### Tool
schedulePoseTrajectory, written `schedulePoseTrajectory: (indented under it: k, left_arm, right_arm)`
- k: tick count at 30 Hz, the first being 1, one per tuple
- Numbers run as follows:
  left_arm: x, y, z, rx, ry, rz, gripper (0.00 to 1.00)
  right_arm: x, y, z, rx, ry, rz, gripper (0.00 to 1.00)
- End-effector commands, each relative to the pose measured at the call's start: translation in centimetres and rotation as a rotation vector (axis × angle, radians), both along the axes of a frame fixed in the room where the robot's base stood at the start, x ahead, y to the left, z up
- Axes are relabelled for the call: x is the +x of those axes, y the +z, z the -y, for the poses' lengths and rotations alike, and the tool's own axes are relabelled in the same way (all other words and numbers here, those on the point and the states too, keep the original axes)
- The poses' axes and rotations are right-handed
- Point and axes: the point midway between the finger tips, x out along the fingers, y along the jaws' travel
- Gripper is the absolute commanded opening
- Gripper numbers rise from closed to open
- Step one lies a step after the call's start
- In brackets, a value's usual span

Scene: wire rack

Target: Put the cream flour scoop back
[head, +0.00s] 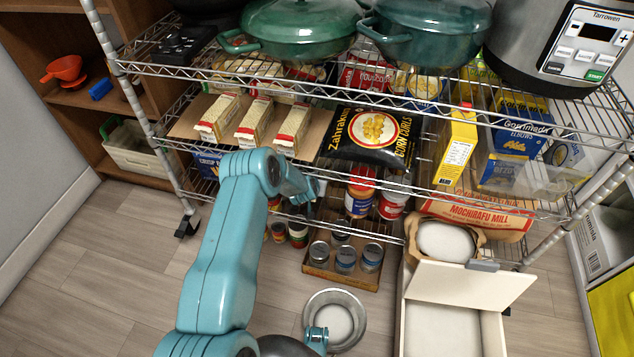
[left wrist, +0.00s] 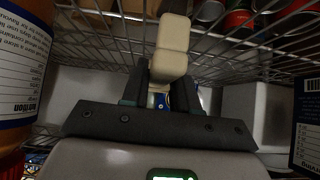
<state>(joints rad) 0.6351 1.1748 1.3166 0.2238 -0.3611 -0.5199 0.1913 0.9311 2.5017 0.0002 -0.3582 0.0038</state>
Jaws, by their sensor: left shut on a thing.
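A cream piece (left wrist: 170,50), which looks like the handle of the scoop, stands up between the dark fingers of my left gripper (left wrist: 163,80) in the left wrist view. The gripper is shut on it. The rest of the scoop is hidden. In the head view my left arm reaches from the bottom up to the wire rack (head: 390,200), and its gripper is hidden at the shelf, so the scoop does not show there. An open paper sack of white flour (head: 446,240) stands at the right on the low level. My right gripper is not in view.
A cream bin (head: 440,330) with a raised flap (head: 470,283) stands front right. A steel bowl with white contents (head: 335,320) sits on the floor. A tray of cans (head: 342,277) lies below the rack. Cartons and a black corn curls bag (head: 370,135) fill the shelf above.

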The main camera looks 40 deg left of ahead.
Motion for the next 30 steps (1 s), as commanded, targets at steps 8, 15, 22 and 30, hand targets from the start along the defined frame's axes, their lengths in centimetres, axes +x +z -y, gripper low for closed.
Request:
schedulePoseTrajectory:
  k: [8,15,22,30]
  left_arm:
    - [-0.33,-1.46,0.66,-0.002,0.002,-0.001,0.00]
    - [-0.34,-1.82,0.83,-0.002,0.002,-0.001,0.00]
    - [-0.20,-1.80,0.84,-0.002,0.002,-0.001,0.54]
    - [-0.11,-1.21,0.73,-0.002,0.002,-0.001,0.54]
  right_arm:
    - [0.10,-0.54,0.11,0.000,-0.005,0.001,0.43]
    - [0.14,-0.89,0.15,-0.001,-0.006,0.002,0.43]
    - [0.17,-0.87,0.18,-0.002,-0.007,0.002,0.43]
    - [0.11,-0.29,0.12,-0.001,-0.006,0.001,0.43]
